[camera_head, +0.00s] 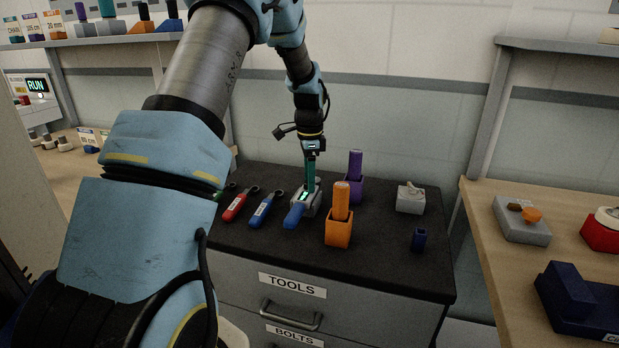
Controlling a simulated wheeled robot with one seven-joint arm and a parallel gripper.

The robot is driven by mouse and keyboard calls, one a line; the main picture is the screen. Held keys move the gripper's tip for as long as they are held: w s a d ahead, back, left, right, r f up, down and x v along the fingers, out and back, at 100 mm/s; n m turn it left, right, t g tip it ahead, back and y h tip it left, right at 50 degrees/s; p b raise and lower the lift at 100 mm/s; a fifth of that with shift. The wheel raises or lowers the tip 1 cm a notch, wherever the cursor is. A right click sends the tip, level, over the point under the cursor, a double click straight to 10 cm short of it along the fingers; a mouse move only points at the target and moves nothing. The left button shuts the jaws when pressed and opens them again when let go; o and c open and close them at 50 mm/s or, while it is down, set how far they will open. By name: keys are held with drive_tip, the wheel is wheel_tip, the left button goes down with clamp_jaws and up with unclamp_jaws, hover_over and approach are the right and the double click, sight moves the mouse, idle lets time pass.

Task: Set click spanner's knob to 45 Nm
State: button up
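The cabinet top holds a grey block (311,204) with a small lit green display and a blue-handled tool (294,214) at its front. I cannot tell whether this is the click spanner; no knob or scale value is readable. My gripper (311,150) points straight down above the grey block. A teal upright bar (311,172) spans from my gripper to the block. I cannot make out separate fingers, or whether they grip the bar. A red-handled tool (236,207) and another blue-handled tool (262,210) lie to the left of the block.
An orange holder with an orange tool (341,202) stands close at the front right, and a purple tool (355,165) behind it. The cabinet top's right front is mostly clear.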

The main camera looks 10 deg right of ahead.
clamp_jaws()
idle(0.3)
drive_tip(key=shift+n, duration=0.3)
drive_tip(key=n, duration=0.5)
drive_tip(key=shift+w, duration=0.1)
drive_tip(key=n, duration=0.6)
drive_tip(key=shift+p, duration=0.35)
drive_tip(key=n, duration=0.6)
drive_tip(key=shift+p, duration=0.4)
drive_tip(key=n+p, duration=0.1)
drive_tip(key=n, duration=0.5)
drive_tip(key=shift+a, duration=0.1)
